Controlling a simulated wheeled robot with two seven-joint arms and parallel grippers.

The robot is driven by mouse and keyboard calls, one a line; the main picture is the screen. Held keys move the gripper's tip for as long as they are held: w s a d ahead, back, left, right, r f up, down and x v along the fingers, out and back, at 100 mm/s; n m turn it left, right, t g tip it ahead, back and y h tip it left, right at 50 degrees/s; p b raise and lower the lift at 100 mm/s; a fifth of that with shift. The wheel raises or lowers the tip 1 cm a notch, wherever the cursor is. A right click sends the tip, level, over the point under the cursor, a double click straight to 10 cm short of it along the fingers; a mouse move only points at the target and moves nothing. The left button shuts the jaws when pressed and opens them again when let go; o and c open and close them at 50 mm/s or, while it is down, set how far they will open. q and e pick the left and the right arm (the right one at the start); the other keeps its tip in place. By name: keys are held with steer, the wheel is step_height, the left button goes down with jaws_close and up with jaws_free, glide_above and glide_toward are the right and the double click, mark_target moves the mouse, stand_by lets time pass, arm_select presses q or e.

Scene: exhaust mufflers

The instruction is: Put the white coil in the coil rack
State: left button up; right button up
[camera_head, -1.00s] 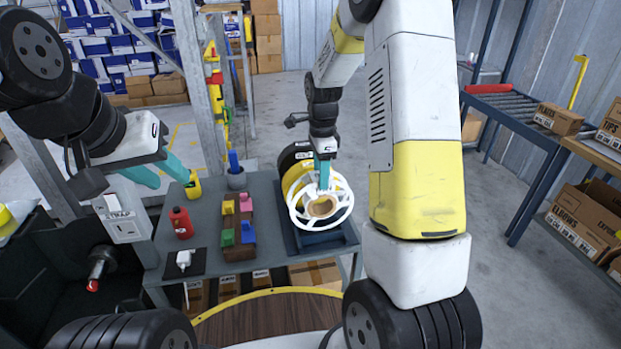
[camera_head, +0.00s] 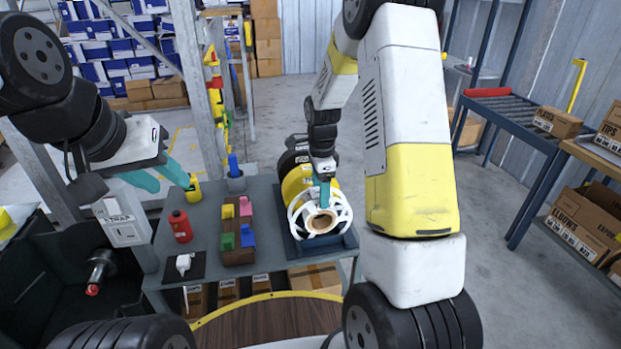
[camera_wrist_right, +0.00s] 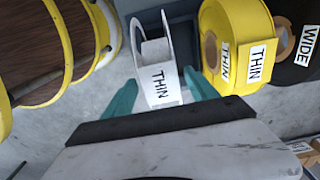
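The white coil (camera_head: 344,218), a spool with a brown core, stands upright at the near end of the dark blue coil rack (camera_head: 331,247), in front of the yellow coil (camera_head: 296,182). In the right wrist view the white coil (camera_wrist_right: 158,82) bears a THIN label. My right gripper (camera_head: 323,190) is at its top rim. In the wrist view its teal fingers (camera_wrist_right: 161,78) straddle the coil, with small gaps beside it, so it looks open. The coil's contact with the rack floor is hidden. My left gripper (camera_head: 163,177) is open and empty at the left, away from the coils.
A black coil marked WIDE (camera_wrist_right: 296,50) stands behind the yellow one. A roller conveyor (camera_head: 510,113) is far right.

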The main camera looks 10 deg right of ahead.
steer(key=s+r+n+t, duration=0.1)
steer(key=s+r+n, duration=0.25)
steer(key=r, duration=1.45)
steer(key=s+a+r+n+t+y, duration=0.1)
steer(key=s+r+n+t, duration=0.1)
steer(key=s+n, duration=0.5)
steer(key=s+a+r+n+t+y, duration=0.1)
steer(key=s+r+n+t, duration=0.2)
steer(key=s, duration=1)
step_height(320, 180, up, 2)
steer(key=n, duration=0.4)
steer(key=shift+s+n, duration=0.35)
steer(key=shift+s, duration=0.05)
steer(key=shift+a, duration=0.1)
